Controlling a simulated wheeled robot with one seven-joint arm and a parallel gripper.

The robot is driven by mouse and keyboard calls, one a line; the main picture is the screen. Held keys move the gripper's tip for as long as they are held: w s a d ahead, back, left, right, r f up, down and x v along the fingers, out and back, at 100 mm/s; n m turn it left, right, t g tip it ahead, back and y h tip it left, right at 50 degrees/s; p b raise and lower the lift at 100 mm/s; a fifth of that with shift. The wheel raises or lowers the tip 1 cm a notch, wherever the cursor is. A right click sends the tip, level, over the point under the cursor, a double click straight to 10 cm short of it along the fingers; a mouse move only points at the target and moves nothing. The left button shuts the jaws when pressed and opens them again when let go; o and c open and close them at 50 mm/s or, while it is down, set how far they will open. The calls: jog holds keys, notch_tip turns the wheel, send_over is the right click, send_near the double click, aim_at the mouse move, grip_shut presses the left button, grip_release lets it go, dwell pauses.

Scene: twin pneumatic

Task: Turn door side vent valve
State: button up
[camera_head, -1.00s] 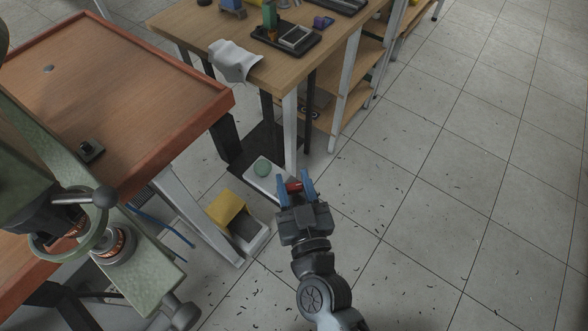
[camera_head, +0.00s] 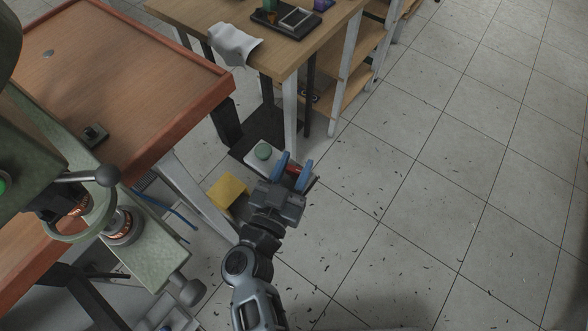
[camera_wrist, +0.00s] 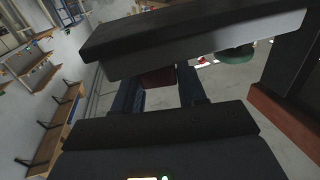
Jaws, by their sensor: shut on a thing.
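A small red part (camera_head: 293,169) sits between the blue fingers of my gripper (camera_head: 294,169), and the gripper is shut on it. It looks like the valve, but most of it is hidden by the fingers. In the wrist view the same part shows dark red (camera_wrist: 157,78) between the fingers, against the edge of a dark slab (camera_wrist: 195,38). The green dome also shows in the wrist view (camera_wrist: 237,54) beside the slab. I cannot tell how far the valve is turned.
A red-edged workbench (camera_head: 150,75) with a green machine and handwheel (camera_head: 95,222) stands at left. A yellow block (camera_head: 228,190) is low beside my gripper. A wooden table (camera_head: 300,50) stands behind. The tiled floor (camera_head: 440,190) at right is open, with scattered shavings.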

jog(key=shift+f+m+g+h+b, duration=0.25)
jog(key=shift+m+g+h+b, duration=0.65)
jog(key=shift+m+h+b, duration=0.5)
jog(key=shift+r+g+h+b, duration=0.15)
jog(key=shift+g+h+b, duration=0.2)
jog(key=shift+h, duration=0.25)
jog(key=o, duration=1)
jog(key=shift+c, duration=0.2)
jog(key=shift+a, duration=0.1)
jog(key=b+v, duration=0.1)
jog(key=v, duration=0.6)
jog(key=shift+s+a, duration=0.2)
jog(key=shift+s, duration=0.15)
